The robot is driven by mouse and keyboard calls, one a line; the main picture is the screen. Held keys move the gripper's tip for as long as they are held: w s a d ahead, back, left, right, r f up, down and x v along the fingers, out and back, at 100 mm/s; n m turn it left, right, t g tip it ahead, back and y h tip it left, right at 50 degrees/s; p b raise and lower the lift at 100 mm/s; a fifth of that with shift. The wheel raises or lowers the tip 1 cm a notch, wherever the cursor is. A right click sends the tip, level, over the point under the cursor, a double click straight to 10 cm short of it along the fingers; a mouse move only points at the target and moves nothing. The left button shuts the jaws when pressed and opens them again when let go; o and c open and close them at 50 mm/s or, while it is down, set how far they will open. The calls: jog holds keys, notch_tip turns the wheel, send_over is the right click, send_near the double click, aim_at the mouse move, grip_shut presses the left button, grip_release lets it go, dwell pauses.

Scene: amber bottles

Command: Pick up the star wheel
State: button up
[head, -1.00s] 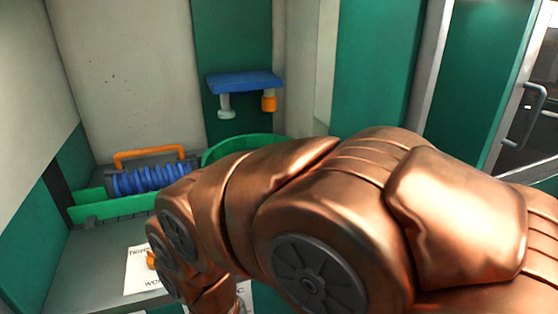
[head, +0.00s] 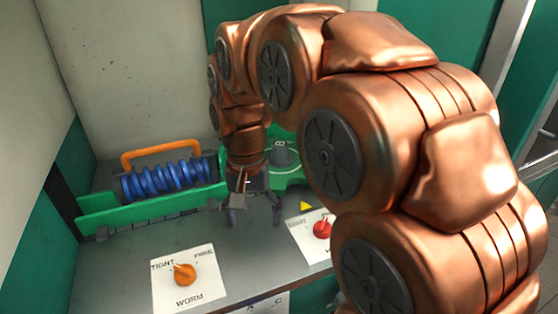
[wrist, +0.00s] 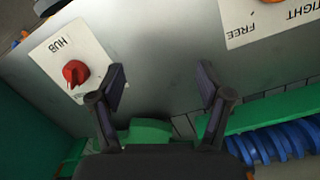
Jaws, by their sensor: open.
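My gripper (head: 254,218) points down over the grey worktop, just in front of a green part. It is open, with nothing between its fingers, and the fingers also show apart in the wrist view (wrist: 162,76). The green part (head: 292,172) carries a dark grey round hub (head: 281,152) with a white mark on top. My arm covers much of it, so I cannot tell whether it is the star wheel. A green piece (wrist: 148,130) shows behind the fingers in the wrist view. No star-shaped outline is clearly visible.
A blue worm screw (head: 168,180) lies behind a green rail (head: 150,208), under an orange handle (head: 160,152). In front are an orange WORM knob (head: 184,274) and a red HUB knob (wrist: 75,73). Bare worktop lies between the knobs. Walls close the left and back.

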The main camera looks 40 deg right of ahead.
aim_at(280, 143)
jog(key=w+d+r+m, duration=0.1)
jog(key=w+d+m, duration=0.1)
jog(key=w+d, duration=0.1)
jog(key=w+d+r+m, duration=0.2)
jog(key=w+d, duration=0.1)
jog(key=w, duration=0.1)
jog(key=w+d+r+m, duration=0.1)
jog(key=w+d+m, duration=0.1)
jog(key=w+d, duration=0.1)
jog(key=shift+w+d+r+m+t+p, duration=0.2)
jog(key=shift+w+r+m+t+p, duration=0.15)
jog(key=shift+w, duration=0.25)
jog(key=w+d+m, duration=0.2)
jog(key=d, duration=0.1)
jog(key=w+d+r+m, duration=0.1)
jog(key=w+d+m, duration=0.1)
jog(key=d, duration=0.2)
jog(key=w+d+r+m, duration=0.1)
jog(key=w+d+m, duration=0.1)
jog(key=d, duration=0.1)
jog(key=shift+w+d+t, duration=0.1)
jog(key=shift+d+t, duration=0.15)
jog(key=shift+w+f+p, duration=0.15)
jog(key=shift+f+p, duration=1.6)
jog(key=shift+f, duration=2.15)
grip_shut()
